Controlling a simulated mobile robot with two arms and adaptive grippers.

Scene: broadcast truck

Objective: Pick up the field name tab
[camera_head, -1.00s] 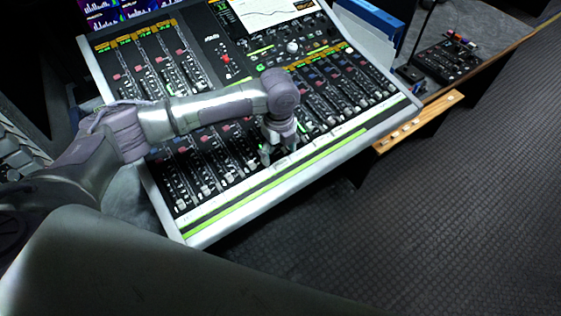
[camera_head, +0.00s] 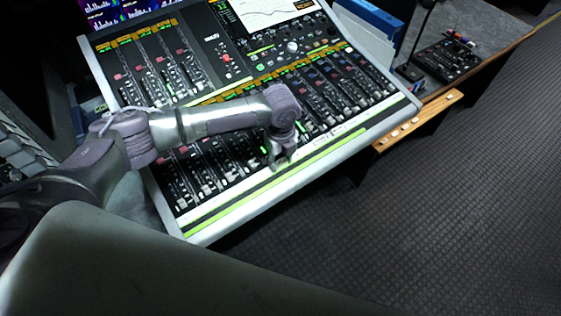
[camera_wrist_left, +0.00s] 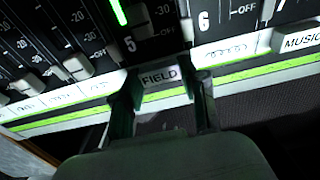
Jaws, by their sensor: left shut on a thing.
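The field name tab (camera_wrist_left: 160,76) is a small pale tab with the dark word FIELD. In the left wrist view it sits between the two fingers of my left gripper (camera_wrist_left: 160,92), below the channel marked 5. The gripper is shut on it, with one finger at each side. In the head view my left gripper (camera_head: 281,163) is over the front strip of the mixing console (camera_head: 205,238). The tab itself is too small to make out there. I cannot tell whether it is lifted clear of the strip. My right gripper is not in view.
Another tab marked MUSIC (camera_wrist_left: 303,39) lies to the right in the left wrist view. Faders and knobs rise just behind the strip. A wooden ledge (camera_head: 418,122) with several small pale tabs is right of the console. Open floor (camera_head: 440,230) lies in front.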

